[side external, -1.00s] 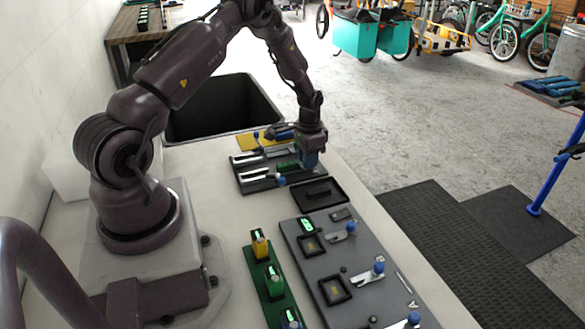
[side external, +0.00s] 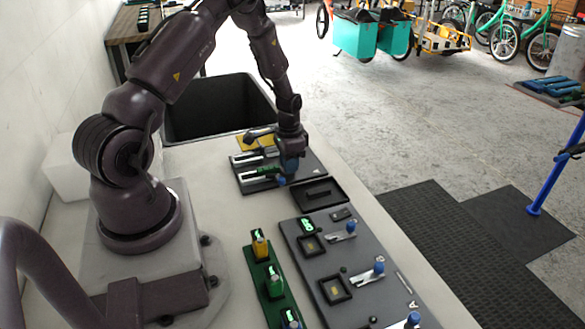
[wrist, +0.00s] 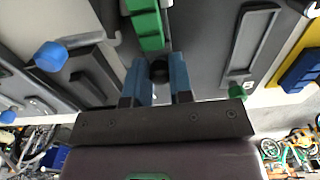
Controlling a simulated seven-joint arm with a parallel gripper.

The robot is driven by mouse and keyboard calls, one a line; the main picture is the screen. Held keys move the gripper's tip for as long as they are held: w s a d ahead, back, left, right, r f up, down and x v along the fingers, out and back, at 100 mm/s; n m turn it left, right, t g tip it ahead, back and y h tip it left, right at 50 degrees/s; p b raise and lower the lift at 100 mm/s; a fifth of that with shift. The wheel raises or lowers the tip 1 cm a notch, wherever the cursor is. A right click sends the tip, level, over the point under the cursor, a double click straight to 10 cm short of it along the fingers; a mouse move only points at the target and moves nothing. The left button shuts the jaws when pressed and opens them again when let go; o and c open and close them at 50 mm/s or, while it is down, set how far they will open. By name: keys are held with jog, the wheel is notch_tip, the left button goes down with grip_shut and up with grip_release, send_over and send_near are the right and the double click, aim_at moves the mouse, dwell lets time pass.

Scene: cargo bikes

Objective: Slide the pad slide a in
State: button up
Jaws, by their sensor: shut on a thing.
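The pad slide, a green bar (wrist: 148,25), extends away from my gripper in the wrist view. It also shows as a green strip (side external: 262,171) left of the gripper in the side view. The far end of the bar lies along a light rail in the dark grey fixture board (side external: 309,162). In the side view my gripper (side external: 290,165) is low over this board. How deep the bar sits is hard to tell.
A blue knob (side external: 281,181) stands on the board's near side. A yellow plate (side external: 257,142) is behind. A black bin (side external: 220,105) stands beyond the table.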

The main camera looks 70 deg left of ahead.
aim_at(277, 166)
jog(key=shift+s, duration=1.65)
jog(key=o, duration=0.6)
jog(key=shift+o, duration=0.2)
jog(key=shift+d, duration=0.1)
jog(key=shift+r, duration=0.1)
jog(key=shift+r, duration=2.1)
jog(key=w+r, duration=0.3)
jog(key=w, duration=0.3)
